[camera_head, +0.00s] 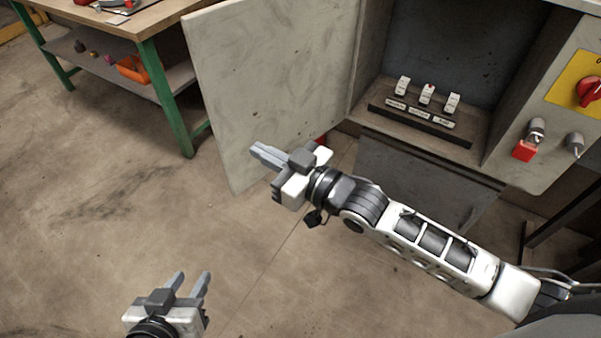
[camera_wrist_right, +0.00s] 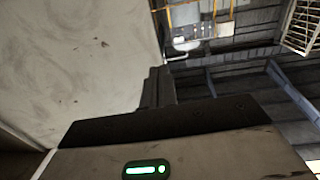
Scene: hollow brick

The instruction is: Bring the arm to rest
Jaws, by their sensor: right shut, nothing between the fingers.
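My right arm (camera_head: 420,240) reaches in from the lower right, in front of the open cabinet. My right gripper (camera_head: 256,152) is shut and empty, pointing left beside the lower part of the open cabinet door (camera_head: 270,75). Its shut fingers also show in the right wrist view (camera_wrist_right: 157,88), close to the pale door panel (camera_wrist_right: 75,60). My left gripper (camera_head: 192,284) is at the bottom left, over the floor. Its two fingers are apart with nothing between them.
The cabinet holds a rail with several switches (camera_head: 428,93). A red rotary switch (camera_head: 588,91) on a yellow plate and a red padlock (camera_head: 525,149) are at the right. A green-legged workbench (camera_head: 170,90) stands at the upper left. The floor (camera_head: 110,220) at left is clear.

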